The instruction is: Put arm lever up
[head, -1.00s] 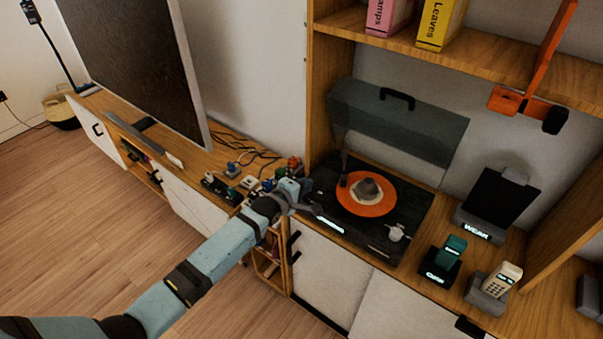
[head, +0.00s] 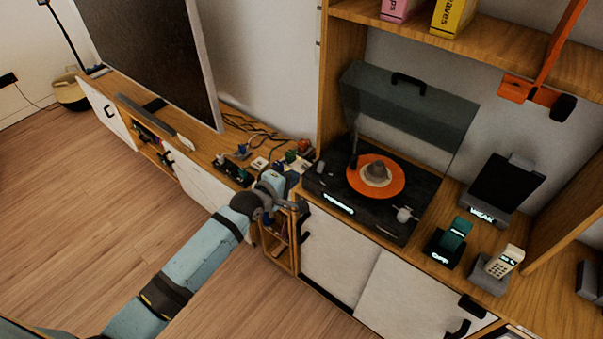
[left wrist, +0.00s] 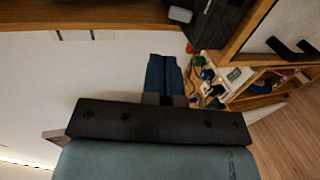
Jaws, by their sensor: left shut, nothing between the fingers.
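The turntable (head: 330,186) is a dark box on the wooden shelf, with an orange record (head: 390,190) and a grey cone-like piece at the record's middle. Its tinted lid (head: 410,105) stands open. A thin dark arm (head: 354,150) stands at the record's left edge. A small pale part (head: 404,214) sits at the deck's front right; I cannot tell which part is the arm lever. My left gripper (head: 302,207) is shut and empty, left of the turntable's front corner and apart from the record. Its blue fingers show in the left wrist view (left wrist: 165,76).
Small figures and cables (head: 290,160) crowd the low cabinet behind my left gripper. White doors with black handles (head: 306,228) lie below the turntable. Docked devices (head: 490,190) stand right of it. An orange bracket (head: 530,90) hangs from the shelf above.

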